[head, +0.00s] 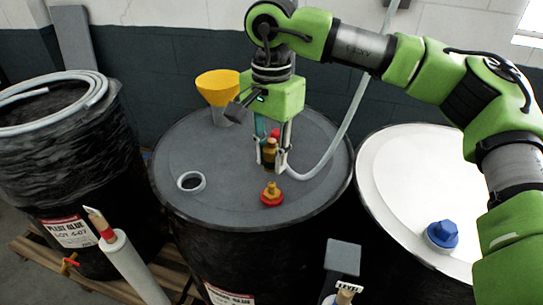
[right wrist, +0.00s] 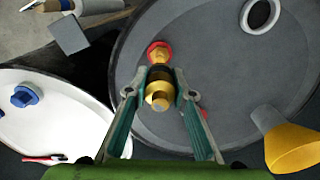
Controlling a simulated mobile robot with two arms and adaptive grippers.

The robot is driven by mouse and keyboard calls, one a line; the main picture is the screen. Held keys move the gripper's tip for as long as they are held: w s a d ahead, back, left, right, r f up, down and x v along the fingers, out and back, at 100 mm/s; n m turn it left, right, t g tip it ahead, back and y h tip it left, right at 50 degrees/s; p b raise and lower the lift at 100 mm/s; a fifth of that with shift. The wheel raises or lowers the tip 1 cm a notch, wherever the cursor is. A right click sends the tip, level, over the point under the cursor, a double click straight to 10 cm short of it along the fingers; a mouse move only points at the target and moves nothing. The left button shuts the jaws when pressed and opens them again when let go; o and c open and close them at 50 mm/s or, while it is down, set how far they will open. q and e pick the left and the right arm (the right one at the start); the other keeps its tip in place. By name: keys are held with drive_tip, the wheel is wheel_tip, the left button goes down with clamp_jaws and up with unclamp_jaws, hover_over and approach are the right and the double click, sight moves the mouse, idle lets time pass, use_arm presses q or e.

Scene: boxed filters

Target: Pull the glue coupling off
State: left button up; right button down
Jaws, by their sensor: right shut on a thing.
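The brass glue coupling (head: 269,153), with a dark lower end and a red part beside it, is between the fingers of my right gripper (head: 271,150). The gripper is shut on it and points down. A brass fitting with a red base (head: 271,195) stands on the grey lid of the middle drum (head: 225,190), just below the coupling. In the head view a small gap shows between them. In the right wrist view the coupling (right wrist: 158,92) sits between the fingertips (right wrist: 160,92), with the red-based fitting (right wrist: 158,52) behind it. My left gripper is not in view.
A pale hose (head: 335,140) runs from beside the coupling up to the top. A yellow funnel (head: 218,88) and a white-rimmed opening (head: 191,181) are on the lid. A white-topped drum with a blue cap (head: 442,235) stands right; a wrapped drum (head: 65,150) stands left.

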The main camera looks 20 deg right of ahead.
sight(272, 141)
drive_tip(key=shift+r+p, duration=2.2)
drive_tip(key=shift+r, duration=1.45)
